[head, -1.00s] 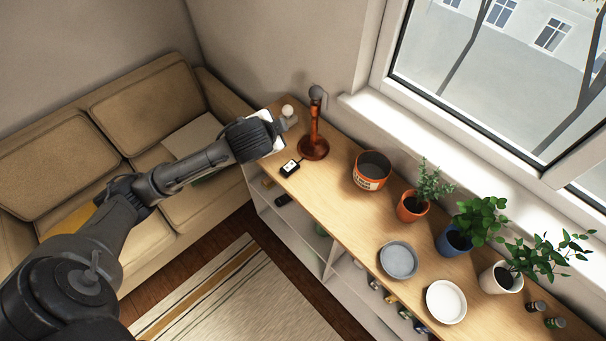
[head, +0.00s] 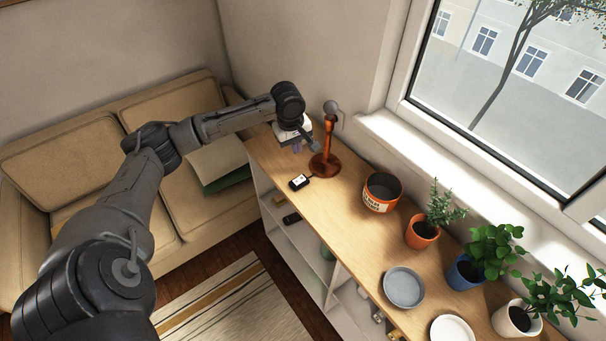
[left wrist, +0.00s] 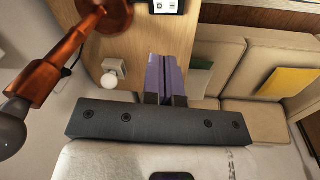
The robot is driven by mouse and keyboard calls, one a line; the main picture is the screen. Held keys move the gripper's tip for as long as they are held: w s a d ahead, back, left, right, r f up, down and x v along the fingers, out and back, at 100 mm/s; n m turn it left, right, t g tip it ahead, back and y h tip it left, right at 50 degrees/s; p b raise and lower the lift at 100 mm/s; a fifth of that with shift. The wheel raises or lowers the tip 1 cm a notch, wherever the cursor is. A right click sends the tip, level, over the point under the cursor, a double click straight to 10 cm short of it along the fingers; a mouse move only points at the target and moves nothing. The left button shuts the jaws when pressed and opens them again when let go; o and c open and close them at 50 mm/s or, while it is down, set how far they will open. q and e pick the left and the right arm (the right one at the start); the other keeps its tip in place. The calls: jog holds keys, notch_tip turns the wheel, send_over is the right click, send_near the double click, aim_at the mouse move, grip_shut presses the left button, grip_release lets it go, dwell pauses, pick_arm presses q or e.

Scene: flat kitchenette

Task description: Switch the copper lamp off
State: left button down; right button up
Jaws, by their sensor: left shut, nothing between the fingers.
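The copper lamp (head: 325,163) stands upright near the far end of the wooden shelf top. Its bulb (head: 331,107) looks grey, with no glow visible. A small black box with a white face (head: 299,182), seemingly the lamp's switch, lies in front of the base; a dark cord runs between them. My left gripper (head: 297,148) is shut and empty, above the shelf just left of the lamp, apart from the switch. In the left wrist view the purple fingers (left wrist: 166,78) are together, the copper lamp (left wrist: 62,62) is at left, and the switch box (left wrist: 166,6) is at the top edge.
An orange pot (head: 382,192), potted plants (head: 422,232) and a grey plate (head: 404,287) line the shelf towards the right. A white ball (left wrist: 109,81) on a small pale base is beside the fingers. A sofa (head: 195,180) stands left; the window is right.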

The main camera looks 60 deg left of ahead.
pick_arm(q)
jog(key=shift+n, duration=1.2)
jog(key=shift+f, duration=0.1)
jog(key=b, duration=0.3)
send_near(302, 178)
jog(key=f, duration=0.5)
jog(key=w+f, duration=0.1)
jog(key=f, duration=0.1)
jog(key=shift+a+f, duration=0.1)
jog(key=shift+f, duration=0.1)
